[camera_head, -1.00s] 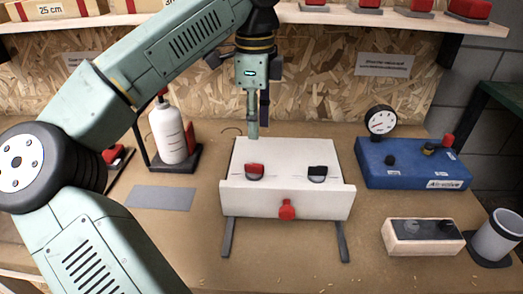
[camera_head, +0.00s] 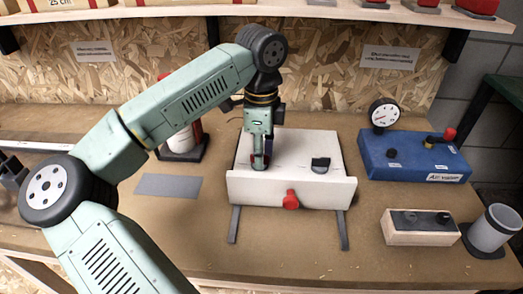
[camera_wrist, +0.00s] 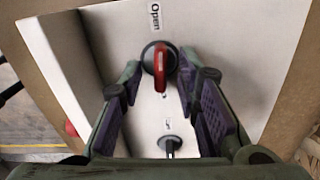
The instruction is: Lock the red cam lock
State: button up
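The red cam lock (camera_wrist: 161,66) sits on the white box (camera_head: 307,150). In the wrist view its red handle lies between my gripper's fingers, near the "Open" label (camera_wrist: 155,14). My gripper (camera_head: 260,163) is down over the lock and hides it in the head view. The wrist view shows my gripper (camera_wrist: 160,85) open, its purple-padded fingers apart on either side of the handle. I cannot tell whether either pad touches it. A black cam lock (camera_head: 320,165) sits to the right on the box; it also shows in the wrist view (camera_wrist: 169,143).
A red knob (camera_head: 291,200) sticks out of the box's front. A blue gauge unit (camera_head: 412,160), a wooden switch block (camera_head: 420,236) and a grey cup (camera_head: 492,232) stand at the right. A grey plate (camera_head: 168,185) lies left of the box.

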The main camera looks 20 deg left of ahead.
grip_shut()
